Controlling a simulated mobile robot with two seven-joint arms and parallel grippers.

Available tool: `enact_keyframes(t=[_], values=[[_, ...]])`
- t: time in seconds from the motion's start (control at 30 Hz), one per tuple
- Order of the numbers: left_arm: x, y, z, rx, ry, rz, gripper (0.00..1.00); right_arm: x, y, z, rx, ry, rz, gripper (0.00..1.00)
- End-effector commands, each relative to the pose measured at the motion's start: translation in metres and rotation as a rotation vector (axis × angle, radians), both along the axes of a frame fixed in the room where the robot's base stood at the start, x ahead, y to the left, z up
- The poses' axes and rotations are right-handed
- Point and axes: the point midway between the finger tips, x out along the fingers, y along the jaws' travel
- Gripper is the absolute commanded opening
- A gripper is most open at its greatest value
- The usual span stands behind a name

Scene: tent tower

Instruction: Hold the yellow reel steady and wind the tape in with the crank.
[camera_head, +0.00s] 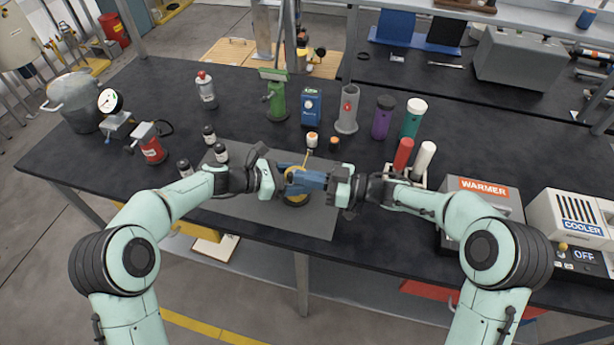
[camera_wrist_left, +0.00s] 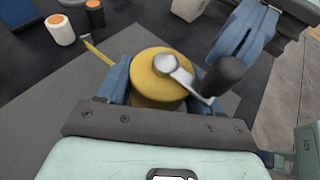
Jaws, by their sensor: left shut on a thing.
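The yellow reel (camera_head: 297,201) is on the grey mat (camera_head: 240,205), partly hidden by my grippers. In the left wrist view the reel (camera_wrist_left: 156,88) sits between the blue fingers of my left gripper (camera_wrist_left: 158,80), which is shut on it. A silver crank (camera_wrist_left: 185,75) lies across the reel's top and carries a black handle (camera_wrist_left: 224,77). A yellow tape strip (camera_wrist_left: 98,52) sticks out toward the upper left. My right gripper (camera_head: 308,181) reaches in from the right; its blue fingers are close to the handle, and their gap and any contact are unclear.
Black-lidded jars (camera_head: 220,152) stand left of the mat. A red-and-white pair of tubes (camera_head: 403,154) and the warmer box (camera_head: 484,192) are to the right. The mat's front is clear.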

Motion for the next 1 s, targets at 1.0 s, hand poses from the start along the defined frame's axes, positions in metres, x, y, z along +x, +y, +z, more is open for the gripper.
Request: enact_keyframes(t=[1.0], values=[[-0.003, -0.005, 0.001, -0.005, 0.002, -0.013, 0.14, -0.006, 0.018, 0.002, -0.006, 0.003, -0.404, 0.00]])
